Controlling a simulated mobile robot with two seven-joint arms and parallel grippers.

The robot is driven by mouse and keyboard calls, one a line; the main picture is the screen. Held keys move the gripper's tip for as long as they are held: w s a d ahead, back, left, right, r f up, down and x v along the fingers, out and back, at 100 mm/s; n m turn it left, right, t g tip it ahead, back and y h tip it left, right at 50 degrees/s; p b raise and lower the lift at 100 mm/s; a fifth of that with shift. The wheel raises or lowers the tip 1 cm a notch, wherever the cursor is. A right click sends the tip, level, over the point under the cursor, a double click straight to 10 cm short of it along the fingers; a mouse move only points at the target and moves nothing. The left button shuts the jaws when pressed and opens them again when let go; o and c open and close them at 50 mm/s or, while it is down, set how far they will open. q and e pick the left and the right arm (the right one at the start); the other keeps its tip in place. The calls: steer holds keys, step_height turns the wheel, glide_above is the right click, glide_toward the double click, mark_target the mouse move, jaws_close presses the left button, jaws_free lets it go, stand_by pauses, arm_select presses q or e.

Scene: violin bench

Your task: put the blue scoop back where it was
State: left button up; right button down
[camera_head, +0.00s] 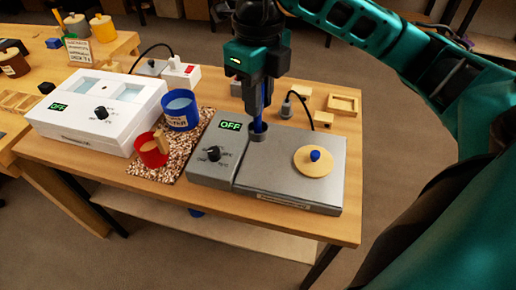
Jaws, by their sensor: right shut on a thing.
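My right gripper (257,112) points straight down over the grey device and is shut on the blue scoop (258,126). The scoop stands upright between the fingers, and only a narrow blue part of it shows. Its lower end is at a small grey round holder or opening (258,134) near the back left of the device's flat top; whether it rests on the bottom cannot be seen. The grey device (275,180) has a display reading OFF and a black knob. A round tan lid (313,170) with a blue knob lies on its right part. My left gripper is not in view.
A blue pot (180,122) and a red cup (151,160) with a wooden piece in it stand on a speckled mat (185,157) to the left. A white device (85,125), also reading OFF, is farther left. Small wooden pieces and a cable lie behind the grey device.

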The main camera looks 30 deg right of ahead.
mark_target(258, 127)
step_height(258, 127, down, 7)
steer(key=shift+f+b, duration=0.15)
steer(key=shift+b, duration=0.55)
steer(key=shift+f, duration=2.5)
steer(key=shift+f+b, duration=0.2)
steer(key=shift+b, duration=0.2)
steer(key=c, duration=1)
jaws_free()
